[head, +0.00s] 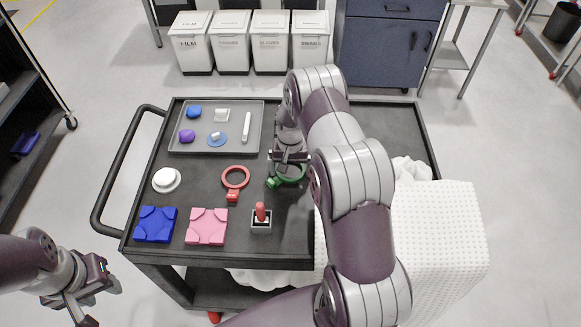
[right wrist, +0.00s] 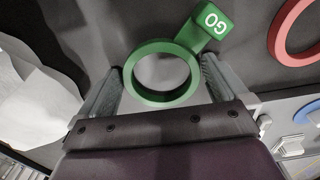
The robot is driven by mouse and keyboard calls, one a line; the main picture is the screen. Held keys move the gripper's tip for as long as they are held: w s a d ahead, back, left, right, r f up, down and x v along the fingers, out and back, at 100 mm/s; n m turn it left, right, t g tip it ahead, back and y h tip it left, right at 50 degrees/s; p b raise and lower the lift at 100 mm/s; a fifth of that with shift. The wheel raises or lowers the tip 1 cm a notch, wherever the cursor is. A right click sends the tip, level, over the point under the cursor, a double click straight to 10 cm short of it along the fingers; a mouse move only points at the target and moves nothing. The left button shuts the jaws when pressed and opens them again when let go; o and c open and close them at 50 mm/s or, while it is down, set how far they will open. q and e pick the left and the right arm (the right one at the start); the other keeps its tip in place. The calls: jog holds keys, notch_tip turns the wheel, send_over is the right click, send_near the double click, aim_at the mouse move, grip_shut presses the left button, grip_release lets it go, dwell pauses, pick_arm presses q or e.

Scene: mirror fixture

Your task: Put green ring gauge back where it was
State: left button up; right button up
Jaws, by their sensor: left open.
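The green ring gauge (head: 291,176) has a short block handle marked GO and is at the right of the red ring gauge (head: 235,178) on the dark cart. In the right wrist view the green ring gauge (right wrist: 128,84) is between the two fingers of my right gripper (right wrist: 162,68), very close to both. I cannot tell whether they press on it, or whether it is lifted. A lighter grey area shows through its hole. My right arm covers part of the cart in the head view. My left gripper (head: 96,296) is open and empty, off the cart's front left corner.
A grey tray (head: 215,149) with small parts is at the back left. A blue block (head: 155,224), a pink block (head: 207,226), a white round part (head: 166,180) and a red-topped part in a square holder (head: 261,217) stand forward. White cloth (head: 440,225) hangs at right.

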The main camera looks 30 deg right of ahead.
jog(key=shift+r, duration=0.3)
notch_tip(320, 180, up, 11)
jog(key=b, duration=0.2)
jog(key=s+a+r+n, duration=0.3)
jog(key=s+a, duration=0.3)
jog(key=s, duration=0.3)
jog(key=s+a+r+n+t, duration=0.1)
jog(key=s+a+r+n, duration=0.2)
jog(key=s+a, duration=0.4)
jog(key=s, duration=0.3)
jog(key=shift+s+a+n, duration=0.25)
jog(key=shift+n, duration=0.15)
jog(key=shift+s+a+r, duration=0.1)
